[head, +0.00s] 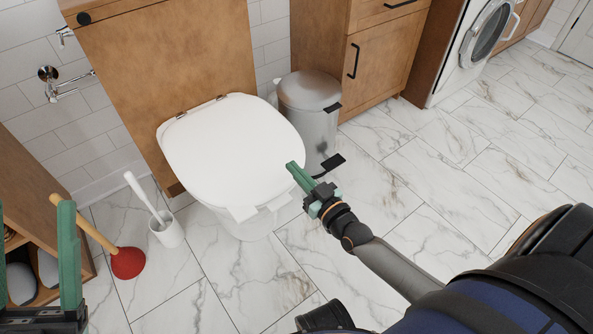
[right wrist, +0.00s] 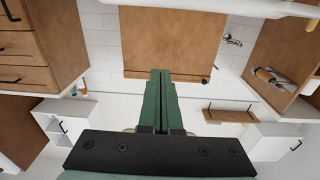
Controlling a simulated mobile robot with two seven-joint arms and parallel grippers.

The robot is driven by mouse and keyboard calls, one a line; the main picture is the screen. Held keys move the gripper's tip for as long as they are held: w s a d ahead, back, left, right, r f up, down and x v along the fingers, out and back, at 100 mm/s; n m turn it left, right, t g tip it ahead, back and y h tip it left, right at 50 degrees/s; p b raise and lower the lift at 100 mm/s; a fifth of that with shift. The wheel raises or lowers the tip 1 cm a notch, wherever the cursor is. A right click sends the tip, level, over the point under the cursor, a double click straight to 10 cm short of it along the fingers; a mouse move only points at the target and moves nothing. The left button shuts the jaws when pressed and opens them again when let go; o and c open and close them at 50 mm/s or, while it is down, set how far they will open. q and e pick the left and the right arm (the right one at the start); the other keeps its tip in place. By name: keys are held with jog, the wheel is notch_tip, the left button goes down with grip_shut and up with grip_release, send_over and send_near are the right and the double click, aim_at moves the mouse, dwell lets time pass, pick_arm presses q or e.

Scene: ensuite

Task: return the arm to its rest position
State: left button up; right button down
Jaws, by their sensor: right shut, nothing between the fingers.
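My right gripper (head: 293,166) has green fingers and is shut and empty. It reaches in from the lower right, in front of the closed white toilet lid (head: 232,150) in the head view. In the right wrist view its two fingers (right wrist: 160,72) lie together with nothing between them. My left gripper (head: 33,205) shows at the lower left edge of the head view. Its two green fingers stand wide apart, with nothing seen held between them.
A metal pedal bin (head: 306,110) stands right of the toilet. A red plunger (head: 128,262) and a white toilet brush holder (head: 168,232) stand left of it. A wooden shelf (head: 30,185) is near my left gripper. The marble floor (head: 440,180) at right is clear.

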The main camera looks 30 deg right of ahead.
pick_arm(q)
jog(key=shift+w+d+f, duration=0.1)
jog(key=shift+w+f, duration=0.1)
jog(key=shift+f, duration=0.2)
pick_arm(e)
jog(key=s+f, duration=0.6)
jog(key=f, duration=0.2)
jog(key=shift+d, duration=0.3)
jog(key=shift+f, duration=0.1)
